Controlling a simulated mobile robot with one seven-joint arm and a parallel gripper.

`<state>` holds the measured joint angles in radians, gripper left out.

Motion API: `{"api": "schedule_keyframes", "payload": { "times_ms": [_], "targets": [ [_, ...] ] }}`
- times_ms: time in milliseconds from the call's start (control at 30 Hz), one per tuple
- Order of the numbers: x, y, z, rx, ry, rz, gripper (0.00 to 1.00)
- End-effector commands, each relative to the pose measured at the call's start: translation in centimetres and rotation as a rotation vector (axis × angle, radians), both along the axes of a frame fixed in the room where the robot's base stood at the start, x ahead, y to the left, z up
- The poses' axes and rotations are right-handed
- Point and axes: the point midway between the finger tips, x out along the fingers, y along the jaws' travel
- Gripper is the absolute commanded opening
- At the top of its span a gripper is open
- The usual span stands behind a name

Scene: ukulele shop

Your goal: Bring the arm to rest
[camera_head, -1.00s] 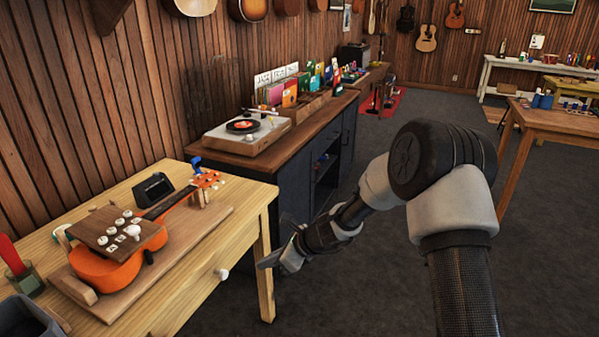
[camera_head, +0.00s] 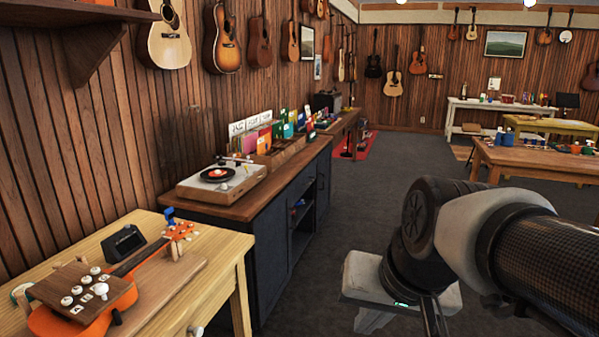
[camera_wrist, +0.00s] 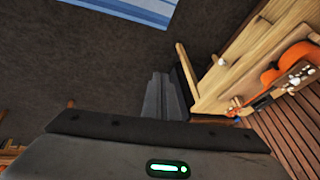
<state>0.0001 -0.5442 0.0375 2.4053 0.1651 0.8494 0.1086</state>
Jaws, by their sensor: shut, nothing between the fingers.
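My arm reaches in from the right in the head view and is folded back at its elbow. My gripper (camera_head: 372,320) hangs low over the dark floor, right of the pale workbench (camera_head: 212,255), and holds nothing. Its fingers are partly cut off and hidden by the hand in the head view. In the wrist view my gripper (camera_wrist: 161,93) shows its two grey fingers together over the carpet, apart from the workbench. An orange ukulele (camera_head: 50,320) lies on a wooden cradle on that bench, clear of my arm.
A dark cabinet (camera_head: 268,235) with a turntable (camera_head: 222,182) and records stands along the left wall. A wooden table (camera_head: 535,160) stands at the back right. Carpet (camera_head: 385,160) between them is clear. A blue striped thing (camera_wrist: 130,8) lies at the wrist view's top.

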Motion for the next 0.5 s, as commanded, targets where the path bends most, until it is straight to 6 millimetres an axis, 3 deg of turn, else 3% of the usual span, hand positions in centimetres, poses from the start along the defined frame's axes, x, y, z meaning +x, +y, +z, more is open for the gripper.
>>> {"api": "schedule_keyframes", "payload": {
  "times_ms": [267,300,500],
  "targets": [
    [-4.8,-4.4,0.9,-0.200,-0.077,0.114,0.00],
    [-4.5,-4.2,2.8,-0.194,-0.071,0.112,0.00],
    [-4.5,-4.2,7.1,-0.190,-0.069,0.110,0.00]
  ]
}}
